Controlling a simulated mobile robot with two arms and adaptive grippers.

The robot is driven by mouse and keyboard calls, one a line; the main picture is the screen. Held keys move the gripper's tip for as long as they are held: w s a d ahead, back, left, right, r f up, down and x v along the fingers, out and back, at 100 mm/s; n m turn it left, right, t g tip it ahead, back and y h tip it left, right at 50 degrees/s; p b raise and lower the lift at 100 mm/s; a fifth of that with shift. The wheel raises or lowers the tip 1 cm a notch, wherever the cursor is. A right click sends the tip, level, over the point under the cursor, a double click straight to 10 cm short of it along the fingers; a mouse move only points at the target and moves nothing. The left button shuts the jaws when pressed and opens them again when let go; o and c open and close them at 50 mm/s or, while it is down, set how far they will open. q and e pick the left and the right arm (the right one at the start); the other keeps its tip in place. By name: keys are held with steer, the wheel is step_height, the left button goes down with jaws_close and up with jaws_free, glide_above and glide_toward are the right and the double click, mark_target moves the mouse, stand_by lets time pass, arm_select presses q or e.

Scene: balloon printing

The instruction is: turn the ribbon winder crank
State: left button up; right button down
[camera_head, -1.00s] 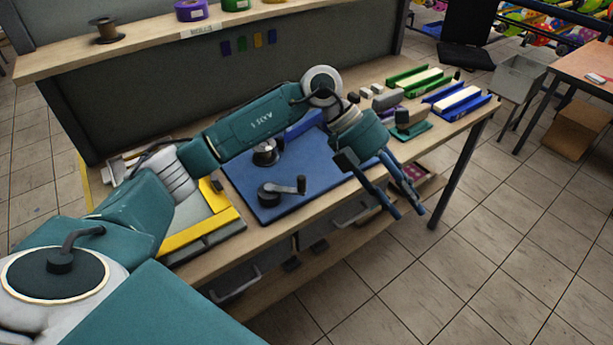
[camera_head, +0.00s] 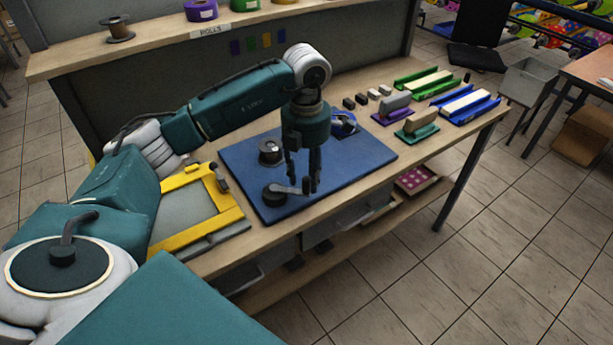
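The ribbon winder sits on a blue mat (camera_head: 352,165) on the workbench. Its dark crank (camera_head: 273,195) has an arm pointing right, with the handle end (camera_head: 306,186) beside my fingers. A dark spool (camera_head: 271,151) stands behind the crank. My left gripper (camera_head: 303,185) points straight down over the mat, its fingers around or just beside the handle end. The fingers look apart; I cannot tell whether they touch the handle. My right gripper is not in view.
A yellow frame (camera_head: 201,232) lies left of the mat. Stamps (camera_head: 418,131) and green and blue trays (camera_head: 466,104) fill the bench's right end. A shelf (camera_head: 160,47) runs along the back.

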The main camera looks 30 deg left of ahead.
arm_select(q)
steer(key=shift+f, duration=0.95)
steer(key=shift+c, duration=0.5)
jaws_close()
